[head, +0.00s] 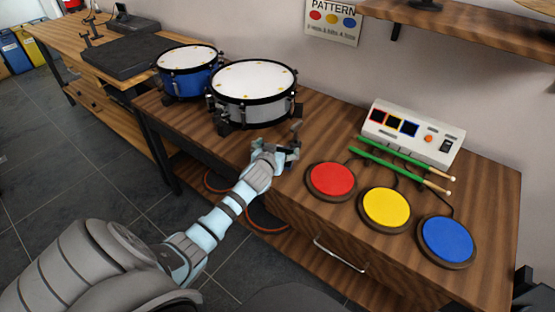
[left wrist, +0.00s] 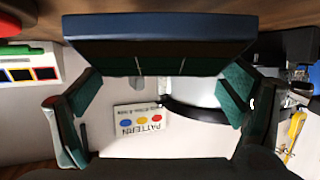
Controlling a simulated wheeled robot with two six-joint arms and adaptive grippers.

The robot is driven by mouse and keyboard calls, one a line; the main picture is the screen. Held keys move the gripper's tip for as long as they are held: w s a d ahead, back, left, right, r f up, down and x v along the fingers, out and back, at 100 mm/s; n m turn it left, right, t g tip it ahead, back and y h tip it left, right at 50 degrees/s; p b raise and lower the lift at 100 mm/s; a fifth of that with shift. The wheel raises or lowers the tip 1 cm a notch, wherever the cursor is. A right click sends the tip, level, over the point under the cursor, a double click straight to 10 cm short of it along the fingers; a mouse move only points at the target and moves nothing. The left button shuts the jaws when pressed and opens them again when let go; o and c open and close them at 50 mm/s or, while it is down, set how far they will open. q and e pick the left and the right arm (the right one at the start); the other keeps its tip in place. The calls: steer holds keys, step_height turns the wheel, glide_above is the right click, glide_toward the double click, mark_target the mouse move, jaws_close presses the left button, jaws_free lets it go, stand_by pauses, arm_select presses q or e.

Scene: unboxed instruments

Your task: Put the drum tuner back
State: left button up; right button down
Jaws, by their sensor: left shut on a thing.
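My left gripper (head: 277,152) is over the front part of the wooden table, right of and in front of the white drum. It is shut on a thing. My right gripper is not in view.
The white drum (head: 252,80) and blue drum (head: 188,72) stand at the table's back left. Right of the gripper are red (head: 331,180), yellow (head: 385,208) and blue (head: 447,240) pads, green sticks (head: 390,158) and a white control box (head: 410,130). A wooden shelf (head: 470,28) overhangs the back right.

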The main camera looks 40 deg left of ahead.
arm_select(q)
step_height(320, 180, down, 3)
steer(key=shift+r+b, duration=0.1)
steer(key=shift+b, duration=0.35)
steer(key=o, duration=1)
steer(key=shift+r, duration=0.15)
steer(key=p+v, duration=0.4)
steer(key=v, duration=0.8)
